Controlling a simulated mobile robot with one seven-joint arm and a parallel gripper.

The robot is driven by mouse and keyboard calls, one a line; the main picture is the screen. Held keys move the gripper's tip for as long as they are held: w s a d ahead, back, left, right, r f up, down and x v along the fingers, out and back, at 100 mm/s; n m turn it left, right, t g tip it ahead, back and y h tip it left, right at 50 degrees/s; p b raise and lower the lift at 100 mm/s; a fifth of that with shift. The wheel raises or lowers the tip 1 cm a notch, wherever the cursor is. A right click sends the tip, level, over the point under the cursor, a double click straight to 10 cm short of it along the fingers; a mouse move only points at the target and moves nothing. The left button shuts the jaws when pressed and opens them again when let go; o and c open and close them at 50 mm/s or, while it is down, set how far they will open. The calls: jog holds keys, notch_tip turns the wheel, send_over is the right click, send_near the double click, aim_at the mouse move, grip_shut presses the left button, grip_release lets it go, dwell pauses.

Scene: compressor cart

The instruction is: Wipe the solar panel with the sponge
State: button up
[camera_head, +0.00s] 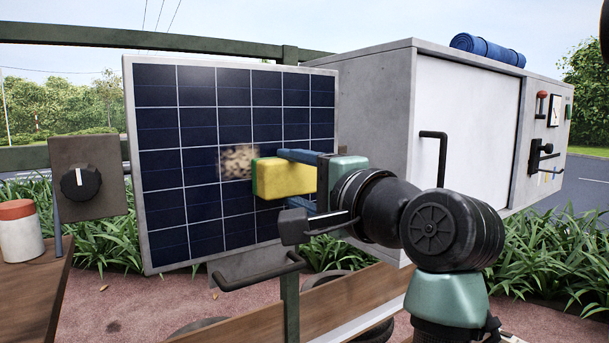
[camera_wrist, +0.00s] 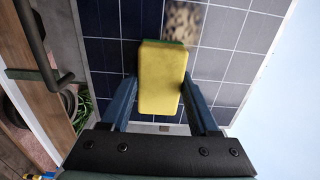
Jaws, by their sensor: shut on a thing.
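The solar panel (camera_head: 200,215) stands upright in a grey frame, dark blue with a white grid. It also fills much of the wrist view (camera_wrist: 222,62). A mottled tan dirt patch (camera_head: 238,162) marks its middle. In the wrist view the patch (camera_wrist: 182,25) shows just beyond the sponge, up and right. My gripper (camera_head: 305,184) is shut on the yellow sponge (camera_head: 286,178), with its green side toward the panel. In the wrist view the sponge (camera_wrist: 160,85) sits between the blue fingers. The sponge is close to the panel beside the patch; I cannot tell whether it touches.
A black handle bar (camera_head: 258,272) juts out below the panel. A knob box (camera_head: 88,180) stands at its left. A grey cabinet (camera_head: 375,80) with a white door is at right, with a blue roll (camera_head: 488,49) on top. A red-lidded jar (camera_head: 20,232) stands on the left table.

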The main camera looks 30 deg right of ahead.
jog(key=shift+s+a+p, duration=0.15)
jog(key=shift+a+p, duration=0.4)
jog(key=shift+a, duration=3.45)
jog(key=shift+r, duration=0.1)
jog(key=shift+r+p, duration=0.3)
jog(key=shift+p, duration=0.2)
jog(key=shift+d+p, duration=1.25)
jog(key=shift+d, duration=3.05)
jog(key=shift+w+d+f, duration=0.1)
jog(key=shift+w+d, duration=0.15)
jog(key=shift+d, duration=0.4)
jog(key=shift+s+a, duration=0.15)
jog(key=shift+a, duration=2.35)
jog(key=shift+s+a, duration=0.1)
jog(key=shift+a, duration=2.4)
jog(key=shift+d, duration=0.1)
